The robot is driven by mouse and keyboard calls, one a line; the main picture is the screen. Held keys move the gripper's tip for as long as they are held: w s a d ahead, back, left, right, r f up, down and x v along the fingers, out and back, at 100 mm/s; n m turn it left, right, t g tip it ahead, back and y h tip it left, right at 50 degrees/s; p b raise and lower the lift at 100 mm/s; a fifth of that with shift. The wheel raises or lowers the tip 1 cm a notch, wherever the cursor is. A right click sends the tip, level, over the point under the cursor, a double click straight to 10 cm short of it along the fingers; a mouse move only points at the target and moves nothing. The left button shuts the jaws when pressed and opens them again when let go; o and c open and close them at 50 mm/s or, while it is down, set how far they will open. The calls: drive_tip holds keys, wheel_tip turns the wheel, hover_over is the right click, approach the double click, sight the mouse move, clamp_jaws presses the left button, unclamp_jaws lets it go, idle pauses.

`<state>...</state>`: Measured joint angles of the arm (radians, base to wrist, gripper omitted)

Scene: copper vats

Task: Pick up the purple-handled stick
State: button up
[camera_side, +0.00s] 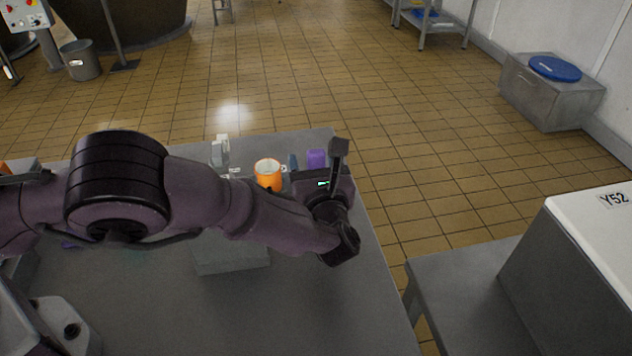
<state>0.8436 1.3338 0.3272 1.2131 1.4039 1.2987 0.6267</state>
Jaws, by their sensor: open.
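My gripper (318,162) is at the far right part of the grey table, reaching away from the camera. Its jaws are open, with one dark finger standing out on the right. A small purple block-like shape (317,157) shows just beyond the gripper body, between the fingers as seen in the picture. I cannot tell whether it is the stick's handle, or whether the gripper touches it. Another small purple bit (70,244) shows at the left under my arm, mostly hidden. No full stick is clearly visible.
An orange mug (268,174) stands just left of the gripper. A pale grey object (221,152) stands further left. A flat grey block (231,258) lies below my arm. The front of the table (300,315) is clear. A white-topped box (590,250) stands at right.

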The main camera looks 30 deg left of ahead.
drive_tip(key=c, duration=1)
